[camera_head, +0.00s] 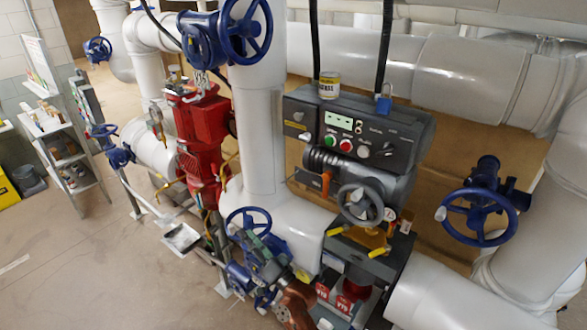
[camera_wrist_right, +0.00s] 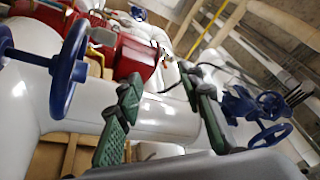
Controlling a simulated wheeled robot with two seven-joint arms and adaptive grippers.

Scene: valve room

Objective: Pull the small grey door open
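My right gripper (camera_wrist_right: 160,76) shows in the right wrist view. Its two dark fingers with green pads stand apart, with nothing between them. In the head view it seems to be the dark shape (camera_head: 282,268) low in the middle, among blue valve parts and hard to make out. I cannot pick out a small grey door with certainty. A grey panel (camera_head: 88,105) hangs by the shelf at the left; I cannot tell whether it is a door. My left gripper is not in view.
A blue handwheel (camera_wrist_right: 68,68) is close to the gripper's left. A red pump (camera_head: 203,125) and a white upright pipe (camera_head: 260,135) stand behind. A grey control box (camera_head: 355,130) is right of the pipe. The floor (camera_head: 85,260) at left is mostly clear.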

